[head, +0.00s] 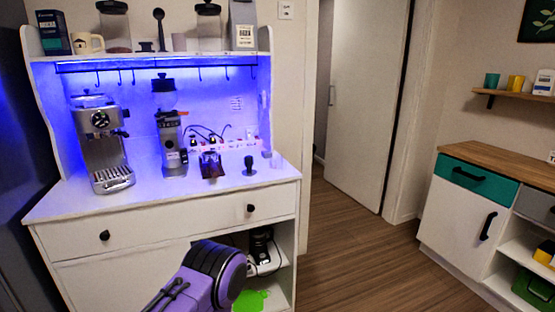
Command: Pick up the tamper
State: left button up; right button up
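The tamper (249,165), small and dark with a rounded knob on top, stands upright on the white cabinet's lit countertop (225,190), toward its right end. Nothing hides it. A dark stand or portafilter (211,163) is to its left, apart from it. One of my purple arm links rises from the bottom edge in front of the cabinet, well below and apart from the tamper. Neither gripper shows in the head view.
An espresso machine (100,140) and a grinder (171,140) stand on the counter left of the tamper. Hooks (160,74) hang below the upper shelf. The counter's front strip is clear.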

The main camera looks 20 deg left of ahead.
aim_at(249, 161)
jog(key=u, duration=0.3)
jog(key=i, duration=0.85)
jog(key=u, duration=0.65)
